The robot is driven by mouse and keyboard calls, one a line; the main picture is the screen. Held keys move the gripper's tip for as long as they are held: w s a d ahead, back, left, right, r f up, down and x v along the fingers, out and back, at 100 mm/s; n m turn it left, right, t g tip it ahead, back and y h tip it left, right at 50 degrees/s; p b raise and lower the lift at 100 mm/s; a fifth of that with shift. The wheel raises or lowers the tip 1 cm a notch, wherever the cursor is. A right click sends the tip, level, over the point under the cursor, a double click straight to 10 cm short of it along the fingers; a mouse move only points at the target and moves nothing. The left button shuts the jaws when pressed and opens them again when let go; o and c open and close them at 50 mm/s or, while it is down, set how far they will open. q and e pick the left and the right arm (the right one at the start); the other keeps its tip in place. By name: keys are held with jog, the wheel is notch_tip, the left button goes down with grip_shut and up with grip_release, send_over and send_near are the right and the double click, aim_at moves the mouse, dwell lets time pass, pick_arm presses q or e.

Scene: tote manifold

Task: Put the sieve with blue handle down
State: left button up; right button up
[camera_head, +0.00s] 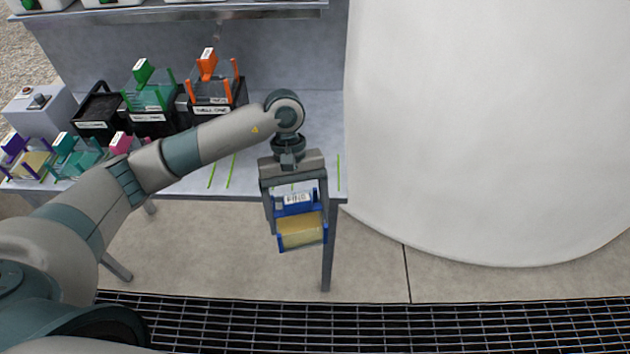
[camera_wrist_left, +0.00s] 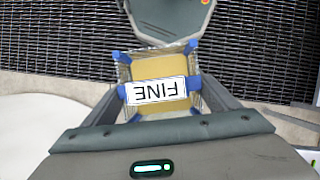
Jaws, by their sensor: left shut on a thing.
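The sieve with the blue handle (camera_head: 301,231) has a white label reading FINE, blue corners and a yellowish inside. It also shows in the left wrist view (camera_wrist_left: 160,68), between the two fingers. My left gripper (camera_head: 297,208) is shut on the sieve and holds it in the air, just past the front edge of the table (camera_head: 262,193) and over the floor. In the left wrist view the left gripper (camera_wrist_left: 160,95) has one finger on each side of the sieve. My right gripper is not in view.
Sieves with green (camera_head: 150,90) and orange (camera_head: 212,82) handles sit on black bins on the table. Purple, teal and pink-handled ones stand at the front left. Green lines mark a mostly clear stretch of tabletop. A large white rounded body (camera_head: 490,120) stands at right.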

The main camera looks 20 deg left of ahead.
pick_arm(q)
jog(key=s+a+f+m+y, duration=0.2)
jog(key=s+a+m, duration=0.1)
jog(key=m, duration=0.3)
jog(key=shift+s+a+f+g, duration=0.2)
jog(key=shift+s+f+g, duration=0.1)
jog(key=shift+s, duration=0.55)
